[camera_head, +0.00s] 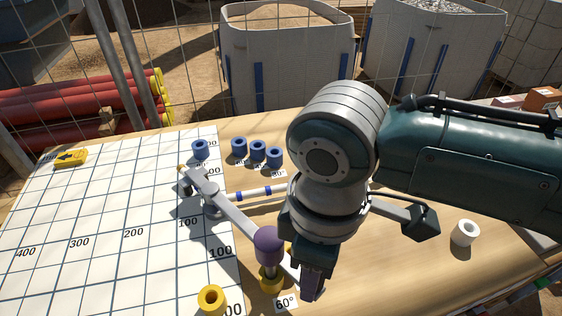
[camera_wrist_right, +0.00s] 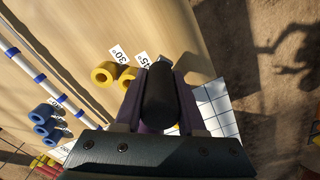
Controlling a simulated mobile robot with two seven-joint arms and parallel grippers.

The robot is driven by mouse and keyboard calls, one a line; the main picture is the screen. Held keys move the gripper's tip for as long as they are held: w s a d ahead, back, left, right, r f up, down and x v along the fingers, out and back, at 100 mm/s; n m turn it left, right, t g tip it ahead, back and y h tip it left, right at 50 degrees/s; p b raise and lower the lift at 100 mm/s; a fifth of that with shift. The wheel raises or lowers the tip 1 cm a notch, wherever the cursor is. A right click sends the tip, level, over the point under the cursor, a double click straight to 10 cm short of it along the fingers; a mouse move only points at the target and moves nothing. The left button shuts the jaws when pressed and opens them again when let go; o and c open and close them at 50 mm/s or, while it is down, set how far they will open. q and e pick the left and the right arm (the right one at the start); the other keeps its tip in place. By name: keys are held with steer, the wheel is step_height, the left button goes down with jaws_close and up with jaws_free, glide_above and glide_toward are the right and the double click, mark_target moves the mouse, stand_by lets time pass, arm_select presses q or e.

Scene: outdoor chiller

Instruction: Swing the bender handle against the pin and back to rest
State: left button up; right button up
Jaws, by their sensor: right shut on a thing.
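The bender handle is a grey bar (camera_head: 231,208) that runs from a pivot (camera_head: 212,196) toward the lower right in the head view. Its black grip (camera_wrist_right: 160,96) sits between the jaws of my right gripper (camera_wrist_right: 157,110), shut on it; the gripper (camera_head: 313,282) hides the grip in the head view. A pin with a purple top (camera_head: 269,240) stands upright in a yellow collar (camera_head: 270,282) by the 60° label. The bar passes right beside the pin; I cannot tell if they touch. A white tube with blue bands (camera_head: 259,192) lies at the pivot. My left gripper is out of view.
Several blue collars (camera_head: 239,146) stand along the far side. Another yellow collar (camera_head: 212,299) stands at the near edge of the gridded sheet (camera_head: 100,215). A white ring (camera_head: 465,232) lies at the right. The bench between is bare.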

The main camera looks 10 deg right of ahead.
jaws_close()
stand_by(0.8)
